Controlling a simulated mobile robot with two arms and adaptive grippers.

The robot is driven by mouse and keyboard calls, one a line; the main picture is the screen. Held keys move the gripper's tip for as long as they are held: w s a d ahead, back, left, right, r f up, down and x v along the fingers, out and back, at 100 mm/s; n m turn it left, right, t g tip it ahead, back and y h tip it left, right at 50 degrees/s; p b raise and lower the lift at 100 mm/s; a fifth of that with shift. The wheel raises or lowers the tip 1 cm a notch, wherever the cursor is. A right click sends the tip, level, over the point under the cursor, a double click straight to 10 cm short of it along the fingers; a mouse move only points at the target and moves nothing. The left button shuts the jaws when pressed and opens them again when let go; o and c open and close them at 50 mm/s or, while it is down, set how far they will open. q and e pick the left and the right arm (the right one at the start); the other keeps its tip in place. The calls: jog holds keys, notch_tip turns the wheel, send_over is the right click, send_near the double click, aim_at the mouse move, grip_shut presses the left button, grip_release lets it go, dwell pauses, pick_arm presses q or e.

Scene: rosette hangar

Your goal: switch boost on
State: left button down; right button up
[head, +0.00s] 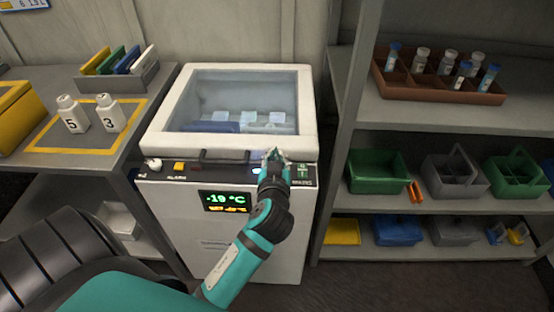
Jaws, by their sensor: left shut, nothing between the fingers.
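A white chest freezer (172,222) with a glass-topped lid (296,132) stands in the middle, the lid closed. Its dark front strip carries a white knob (153,164), a yellow button (180,167) and a small green-and-white sign (303,170). A small bluish-lit spot (257,170) shows just left of my left gripper. I cannot read which control is boost; part of the strip is hidden behind the gripper. The display (226,201) reads -19 °C. My left gripper (274,156) is shut and empty, over the right part of the strip at the lid's front edge. I cannot tell whether it touches.
A dark lid handle (224,157) sits left of the gripper. At left, a table holds two white bottles (72,114) inside a yellow-outlined area and a rack of coloured plates (120,72). At right, shelves hold a brown vial tray (440,82) and a green bin (377,172).

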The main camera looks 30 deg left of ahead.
pick_arm(q)
jog(key=x, duration=0.3)
jog(key=shift+w+a+f, duration=0.15)
jog(key=shift+a, duration=0.05)
notch_tip(320, 180, down, 3)
jog(key=shift+d+r, duration=0.1)
jog(key=shift+f, duration=0.55)
